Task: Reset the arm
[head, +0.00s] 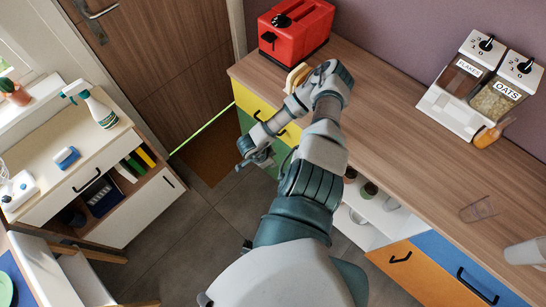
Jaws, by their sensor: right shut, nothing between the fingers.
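My right arm rises from the bottom centre, bends beside the counter's edge and folds back to the left. My right gripper (254,157) hangs over the floor in front of the yellow and green cabinet fronts. It is shut and empty, apart from the counter's objects. My left gripper is not in view. No gas hob shows in this view.
The wooden counter (400,125) bears a red toaster (296,28), a cereal dispenser (476,85), a clear glass (478,209) and a white cup (526,252). A spray bottle (98,104) stands on the left cabinet (107,149). Grey floor (212,224) lies open between.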

